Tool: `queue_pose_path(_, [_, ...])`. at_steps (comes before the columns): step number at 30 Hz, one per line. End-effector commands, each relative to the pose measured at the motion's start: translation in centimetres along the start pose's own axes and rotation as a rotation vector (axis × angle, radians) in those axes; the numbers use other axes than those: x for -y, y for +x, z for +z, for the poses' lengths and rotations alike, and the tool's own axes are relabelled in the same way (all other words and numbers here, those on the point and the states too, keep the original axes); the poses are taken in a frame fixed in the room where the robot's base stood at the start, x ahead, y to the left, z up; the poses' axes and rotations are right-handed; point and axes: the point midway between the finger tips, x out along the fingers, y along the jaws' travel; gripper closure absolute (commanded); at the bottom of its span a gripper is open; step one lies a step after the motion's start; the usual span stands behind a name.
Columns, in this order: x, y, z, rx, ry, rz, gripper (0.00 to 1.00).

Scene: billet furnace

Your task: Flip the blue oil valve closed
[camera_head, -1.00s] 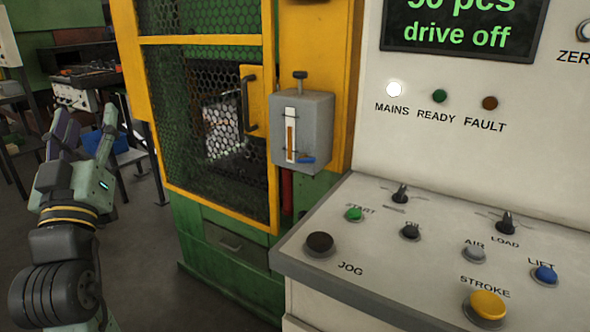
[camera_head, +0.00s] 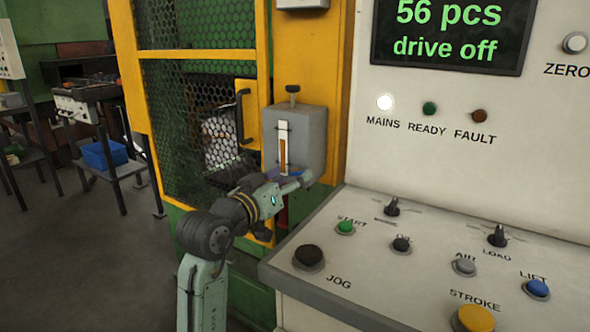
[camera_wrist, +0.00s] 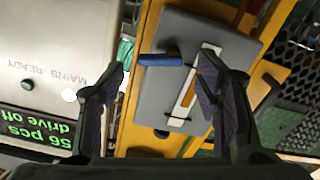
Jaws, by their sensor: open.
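The blue oil valve is a small lever on a grey oil box (camera_head: 308,130) with a vertical sight gauge. The box is mounted on the yellow frame of the green machine. In the head view my gripper (camera_head: 285,178) is at the bottom of the box and mostly hides the lever. In the wrist view my gripper (camera_wrist: 160,85) is open and empty, a finger on either side.
A sloping control desk (camera_head: 420,250) with knobs and buttons stands right of my arm. A yellow-framed mesh guard (camera_head: 190,130) with a black handle is behind and left. A blue bin (camera_head: 104,155) sits on a stand at far left, with open floor before it.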

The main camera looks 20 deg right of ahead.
Motion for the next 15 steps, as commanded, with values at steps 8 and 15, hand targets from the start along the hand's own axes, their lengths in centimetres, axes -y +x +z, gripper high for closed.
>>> queue_pose_path(8, [0.0,2.6,-0.1,0.000,0.001,0.000,0.42])
queue_pose_path(15, [0.0,2.7,0.0,-0.002,0.002,0.000,0.42])
